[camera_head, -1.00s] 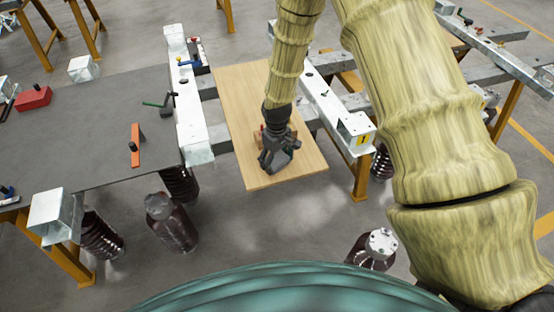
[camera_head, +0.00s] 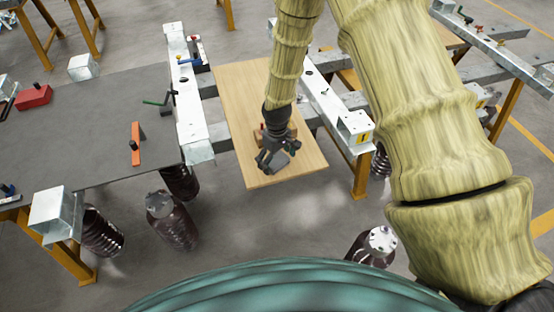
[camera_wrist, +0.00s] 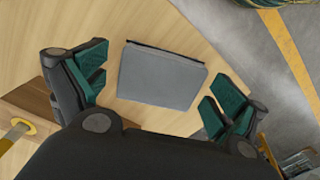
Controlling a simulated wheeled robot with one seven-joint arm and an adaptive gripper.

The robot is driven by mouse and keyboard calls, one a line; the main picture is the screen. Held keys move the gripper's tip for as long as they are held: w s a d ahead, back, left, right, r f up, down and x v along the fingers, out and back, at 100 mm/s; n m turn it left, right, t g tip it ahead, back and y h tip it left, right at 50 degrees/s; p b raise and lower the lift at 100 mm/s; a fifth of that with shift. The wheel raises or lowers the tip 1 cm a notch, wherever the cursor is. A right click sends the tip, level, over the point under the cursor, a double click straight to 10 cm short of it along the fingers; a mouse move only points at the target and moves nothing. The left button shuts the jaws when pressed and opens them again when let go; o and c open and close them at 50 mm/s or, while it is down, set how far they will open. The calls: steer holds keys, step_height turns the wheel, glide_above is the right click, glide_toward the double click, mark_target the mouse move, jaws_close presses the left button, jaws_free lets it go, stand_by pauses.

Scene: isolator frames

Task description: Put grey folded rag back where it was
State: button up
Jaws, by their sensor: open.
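The grey folded rag (camera_wrist: 160,75) lies flat on a light wooden board (camera_wrist: 130,20) in the wrist view. My gripper (camera_wrist: 157,82) is open, with its green-padded fingers spread to the left and right of the rag, not closed on it. In the head view my gripper (camera_head: 270,160) points down over the near part of the wooden board (camera_head: 237,100). It partly hides what lies under it there. I cannot tell from these views how high the fingertips are above the board.
A brown wooden block (camera_wrist: 32,98) with a brass ring is close to my left finger. White metal beams (camera_head: 187,90) flank the board. A grey table (camera_head: 90,110) at left holds a red box (camera_head: 33,96) and an orange tool (camera_head: 136,145). Dark ribbed insulators (camera_head: 172,222) stand on the floor.

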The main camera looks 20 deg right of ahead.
mark_target(277, 159)
step_height(277, 159, up, 12)
steer(key=b, duration=0.3)
steer(key=shift+w, duration=0.15)
stand_by(0.4)
steer(key=shift+d+f, duration=0.1)
